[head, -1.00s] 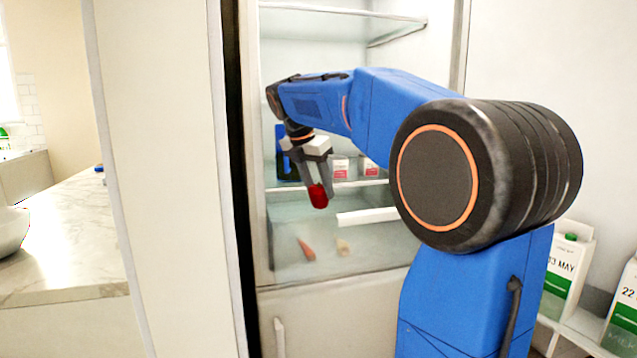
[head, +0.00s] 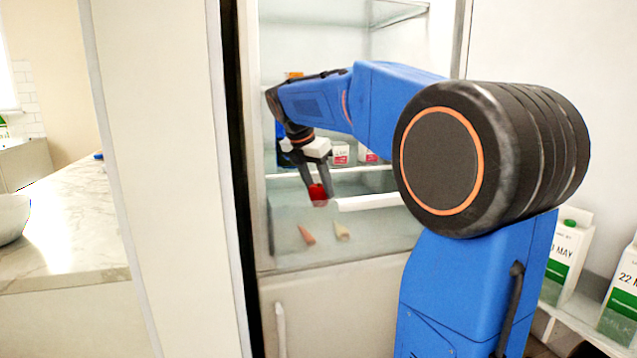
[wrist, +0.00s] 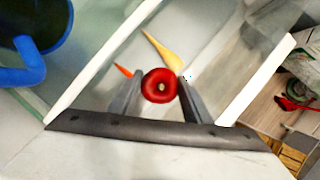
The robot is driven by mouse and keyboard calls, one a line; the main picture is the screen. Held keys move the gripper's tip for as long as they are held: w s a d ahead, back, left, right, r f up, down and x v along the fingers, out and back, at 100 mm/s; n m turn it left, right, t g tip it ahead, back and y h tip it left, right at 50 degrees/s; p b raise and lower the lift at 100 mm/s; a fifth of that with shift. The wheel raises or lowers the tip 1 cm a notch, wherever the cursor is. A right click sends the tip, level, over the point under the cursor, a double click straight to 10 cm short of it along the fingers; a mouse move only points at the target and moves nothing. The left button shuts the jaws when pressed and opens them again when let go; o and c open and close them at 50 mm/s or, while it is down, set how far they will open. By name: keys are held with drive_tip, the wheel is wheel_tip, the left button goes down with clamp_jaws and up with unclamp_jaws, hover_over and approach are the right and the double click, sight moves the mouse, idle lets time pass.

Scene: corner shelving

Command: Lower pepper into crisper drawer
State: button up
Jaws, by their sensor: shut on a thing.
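The red pepper (head: 319,194) is held between the fingers of my gripper (head: 317,183). In the wrist view the pepper (wrist: 160,86) shows its stem end, with a finger of my gripper (wrist: 160,98) on each side. The crisper drawer (head: 355,248) is pulled out, with clear walls and a white front bar (head: 370,202). The pepper is over the drawer, near its rim; how deep it is I cannot tell. An orange carrot (head: 306,235) and a pale root (head: 342,231) lie inside the drawer.
Small labelled tubs (head: 341,154) stand on the fridge shelf behind my gripper. Milk cartons (head: 566,256) stand on the door shelf at right. In the wrist view, a dark blue mug-like vessel (wrist: 35,30) is at upper left. The drawer floor has free room.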

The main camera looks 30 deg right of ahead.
drive_tip(key=shift+f, duration=3.4)
drive_tip(key=shift+f, duration=1.45)
drive_tip(key=o, duration=1.1)
